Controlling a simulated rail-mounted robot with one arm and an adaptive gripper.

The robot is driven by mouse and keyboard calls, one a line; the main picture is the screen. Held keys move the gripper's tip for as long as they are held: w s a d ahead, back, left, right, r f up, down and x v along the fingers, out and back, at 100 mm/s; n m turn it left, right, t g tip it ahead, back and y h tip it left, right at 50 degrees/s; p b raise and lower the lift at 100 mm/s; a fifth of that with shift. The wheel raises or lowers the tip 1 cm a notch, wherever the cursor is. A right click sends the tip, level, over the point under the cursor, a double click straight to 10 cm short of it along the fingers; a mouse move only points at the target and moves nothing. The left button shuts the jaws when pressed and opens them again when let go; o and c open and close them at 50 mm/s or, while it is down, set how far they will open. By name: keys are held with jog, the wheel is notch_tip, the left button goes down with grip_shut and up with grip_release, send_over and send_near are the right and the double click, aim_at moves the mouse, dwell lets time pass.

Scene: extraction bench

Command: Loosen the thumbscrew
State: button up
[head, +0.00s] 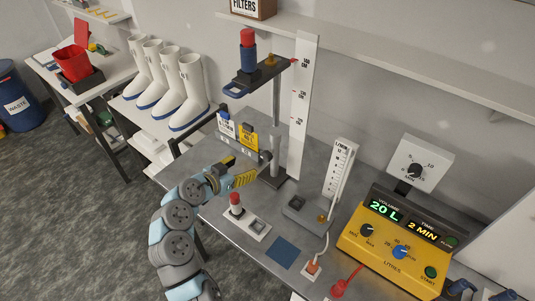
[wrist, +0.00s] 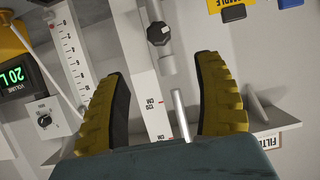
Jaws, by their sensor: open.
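A black, lobed knob (wrist: 158,33), which looks like the thumbscrew, sits on the thick lower sleeve of a grey metal post. In the wrist view it is at the top middle, facing the camera. In the head view the post's lower part (head: 276,145) shows, but I cannot make out the knob clearly. My gripper (head: 256,174) reaches toward the post from the left. In the wrist view my gripper's yellow fingers (wrist: 164,68) are spread wide and empty. The knob lies beyond the fingertips, apart from them, roughly in line with the gap.
A tall white ruler (head: 303,110) stands just behind the post. A carriage (head: 258,77) with a blue handle and brass knob is higher up. A flow meter (head: 340,170) and yellow pump box (head: 385,262) stand right. A red-topped button (head: 236,203) is below my gripper.

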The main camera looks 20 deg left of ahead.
aim_at(265, 156)
jog(key=shift+p+x, duration=0.6)
jog(key=shift+x, duration=6.55)
jog(key=shift+f, duration=0.1)
jog(key=c, duration=1.2)
